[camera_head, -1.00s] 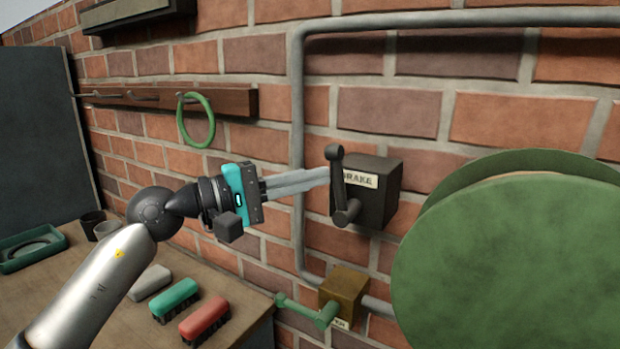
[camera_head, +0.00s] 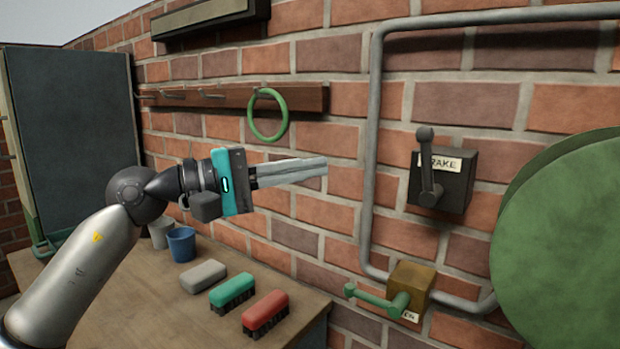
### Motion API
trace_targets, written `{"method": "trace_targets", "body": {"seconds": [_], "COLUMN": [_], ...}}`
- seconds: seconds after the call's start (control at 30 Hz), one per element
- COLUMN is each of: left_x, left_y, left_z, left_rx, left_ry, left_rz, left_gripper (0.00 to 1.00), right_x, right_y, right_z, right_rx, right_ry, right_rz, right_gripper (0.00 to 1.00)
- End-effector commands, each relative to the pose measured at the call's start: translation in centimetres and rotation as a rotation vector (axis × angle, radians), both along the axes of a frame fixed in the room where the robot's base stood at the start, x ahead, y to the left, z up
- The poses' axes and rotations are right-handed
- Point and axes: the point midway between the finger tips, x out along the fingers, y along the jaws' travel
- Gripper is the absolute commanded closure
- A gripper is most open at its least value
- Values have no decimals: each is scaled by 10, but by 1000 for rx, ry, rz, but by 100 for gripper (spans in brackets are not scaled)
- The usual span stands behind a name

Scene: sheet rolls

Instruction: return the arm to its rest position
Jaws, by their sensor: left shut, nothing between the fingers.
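My left gripper (camera_head: 326,163) is shut and empty, its fingers pointing right in front of the brick wall. It is above and behind the brushes on the bench as seen in the head view, and well left of the brake box (camera_head: 455,192). The brake lever (camera_head: 429,168) on that black box stands upright, with its knob at the top. The gripper is apart from it. My right gripper is not in view.
A wooden bench (camera_head: 120,290) holds a grey block (camera_head: 203,276), a green brush (camera_head: 232,291), a red brush (camera_head: 265,313) and a blue cup (camera_head: 182,244). A green ring (camera_head: 268,115) hangs from a rail. A brass valve box (camera_head: 411,285), pipe (camera_head: 372,150) and green roll (camera_head: 560,240) are at right.

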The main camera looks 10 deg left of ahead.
Motion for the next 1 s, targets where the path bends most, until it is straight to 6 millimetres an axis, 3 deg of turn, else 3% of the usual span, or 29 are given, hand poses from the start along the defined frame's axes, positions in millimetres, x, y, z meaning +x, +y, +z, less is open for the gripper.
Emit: {"method": "trace_targets", "body": {"seconds": [0.03,0.5,0.63,0.83,1.0], "left_x": [-1,-3,-6,-16,-12], "left_y": [1,2,-5,-13,13], "left_z": [-11,-11,-11,-8,-22], "left_rx": [0,-5,-107,-626,-1189], "left_ry": [-1,1,52,333,657], "left_rz": [-1,-3,-31,-146,-232], "left_gripper": [100,100,100,100,100], "right_x": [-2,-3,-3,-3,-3], "right_y": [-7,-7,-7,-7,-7], "right_z": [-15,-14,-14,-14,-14], "right_rx": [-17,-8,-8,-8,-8], "right_ry": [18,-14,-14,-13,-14], "right_rz": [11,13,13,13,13], "right_gripper": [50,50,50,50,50]}}
